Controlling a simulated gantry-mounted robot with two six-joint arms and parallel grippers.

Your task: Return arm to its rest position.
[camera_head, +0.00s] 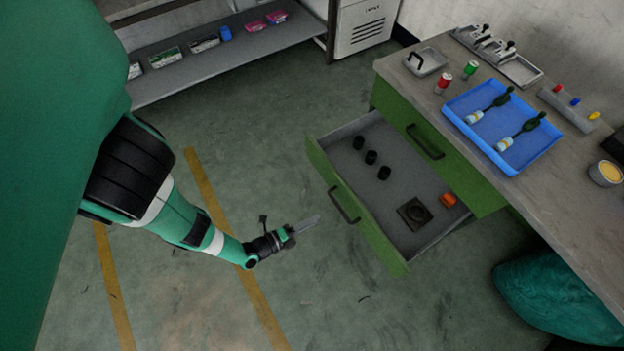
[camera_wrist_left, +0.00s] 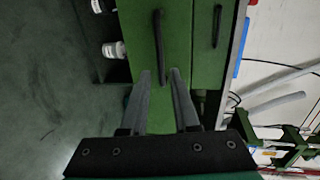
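My left arm (camera_head: 200,232) comes in from the left in the head view and reaches over the floor. My left gripper (camera_head: 306,225) points at the front of the open green drawer (camera_head: 352,205), apart from its handle (camera_head: 343,205). In the left wrist view the two fingers of my left gripper (camera_wrist_left: 161,82) stand apart with nothing between them. The green drawer fronts (camera_wrist_left: 140,45) and a dark handle (camera_wrist_left: 158,45) lie beyond them. My right gripper is not seen.
The open drawer holds several black round parts (camera_head: 371,157), a dark square part (camera_head: 414,213) and an orange part (camera_head: 448,200). A blue tray (camera_head: 545,152) with bottles sits on the workbench. A shelf (camera_head: 190,75) stands at the back left. The floor around the gripper is clear.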

